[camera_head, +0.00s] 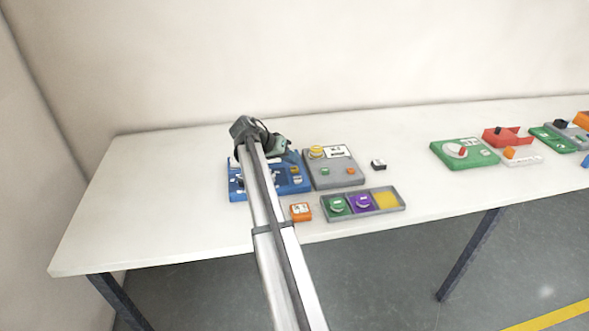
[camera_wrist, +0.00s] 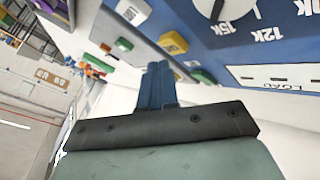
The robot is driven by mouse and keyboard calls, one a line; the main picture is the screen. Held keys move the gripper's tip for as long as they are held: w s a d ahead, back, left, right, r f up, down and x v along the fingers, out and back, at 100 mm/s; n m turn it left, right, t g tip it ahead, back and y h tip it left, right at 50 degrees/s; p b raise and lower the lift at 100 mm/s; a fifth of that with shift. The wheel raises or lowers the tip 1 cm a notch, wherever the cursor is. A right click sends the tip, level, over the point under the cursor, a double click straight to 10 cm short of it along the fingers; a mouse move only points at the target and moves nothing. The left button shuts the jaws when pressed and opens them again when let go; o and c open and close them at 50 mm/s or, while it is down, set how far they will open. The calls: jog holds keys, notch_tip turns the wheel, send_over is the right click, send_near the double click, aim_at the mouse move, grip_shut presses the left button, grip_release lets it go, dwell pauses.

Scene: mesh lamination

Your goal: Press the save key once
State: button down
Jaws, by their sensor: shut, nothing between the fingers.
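The blue panel (camera_head: 238,192) stands at the left of the table, partly hidden by my arm. The key lettering is too small to read, so I cannot tell which is the save key. My gripper (camera_wrist: 159,68) is shut and empty, its blue fingers close to the yellow and green keys. I cannot tell whether it touches anything. In the head view the fingertips are not clear.
A grey panel (camera_head: 322,178) with a yellow knob, green and orange buttons stands just right. In front are an orange block (camera_head: 300,211) and a grey tray (camera_head: 398,199).

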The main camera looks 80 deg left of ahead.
aim_at(292, 169)
jog(key=shift+f, duration=0.8)
dwell(0.9)
jog(key=shift+r, duration=0.85)
jog(key=shift+r, duration=0.1)
jog(key=shift+r, duration=2.45)
